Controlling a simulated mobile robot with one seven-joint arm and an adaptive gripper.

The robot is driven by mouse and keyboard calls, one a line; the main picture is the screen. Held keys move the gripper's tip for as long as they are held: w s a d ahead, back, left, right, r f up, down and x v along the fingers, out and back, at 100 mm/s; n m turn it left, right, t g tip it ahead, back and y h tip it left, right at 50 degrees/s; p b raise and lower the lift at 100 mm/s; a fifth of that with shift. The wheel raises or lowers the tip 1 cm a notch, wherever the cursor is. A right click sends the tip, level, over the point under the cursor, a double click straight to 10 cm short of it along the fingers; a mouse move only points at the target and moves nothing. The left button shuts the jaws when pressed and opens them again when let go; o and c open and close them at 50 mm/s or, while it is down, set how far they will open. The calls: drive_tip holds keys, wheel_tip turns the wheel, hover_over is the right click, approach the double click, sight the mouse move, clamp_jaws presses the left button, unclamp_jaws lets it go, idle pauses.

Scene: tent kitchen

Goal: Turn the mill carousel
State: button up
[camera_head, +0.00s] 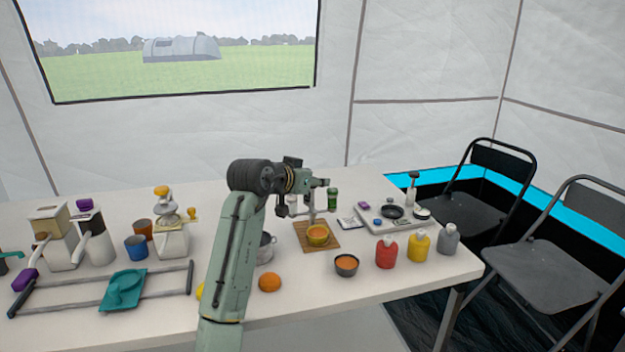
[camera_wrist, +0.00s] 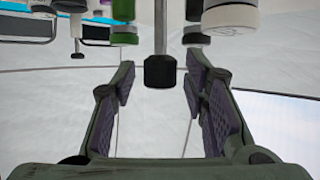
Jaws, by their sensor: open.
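The mill carousel (camera_head: 311,207) stands on the table with a thin upright post and small mills around it, including a green mill (camera_head: 332,199) and a pale one (camera_head: 292,204). My gripper (camera_head: 327,189) is at the height of its top and partly hides it. In the wrist view, which looks upside down, the carousel's post ends in a black knob (camera_wrist: 160,72). The knob appears between the two open, empty fingers of my gripper (camera_wrist: 160,92); contact is not visible. A green mill (camera_wrist: 123,22) and a white mill (camera_wrist: 230,18) are on either side of the post.
A dark bowl (camera_head: 346,264), red bottle (camera_head: 386,253) and a tray (camera_head: 378,226) are to the right. An orange (camera_head: 270,282) and a pot (camera_head: 265,248) are near my arm.

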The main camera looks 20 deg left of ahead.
drive_tip(key=shift+c, duration=0.2)
clamp_jaws()
drive_tip(key=shift+d+n+y, duration=0.1)
drive_tip(key=shift+n+y, duration=0.3)
drive_tip(key=shift+y, duration=0.1)
drive_tip(key=n+y, duration=0.3)
drive_tip(key=shift+d, duration=0.1)
drive_tip(key=n+g+y+p, duration=0.2)
drive_tip(key=n+y, duration=0.3)
drive_tip(key=y, duration=0.1)
drive_tip(key=n+g+y+p, duration=0.2)
drive_tip(key=n+g+y, duration=0.1)
drive_tip(key=n+g, duration=0.1)
drive_tip(key=shift+n+y, duration=0.4)
drive_tip(key=shift+n+g+y+p, duration=0.8)
drive_tip(key=shift+n+g+y, duration=0.1)
drive_tip(key=shift+n+g, duration=1.2)
drive_tip(key=shift+g, duration=0.3)
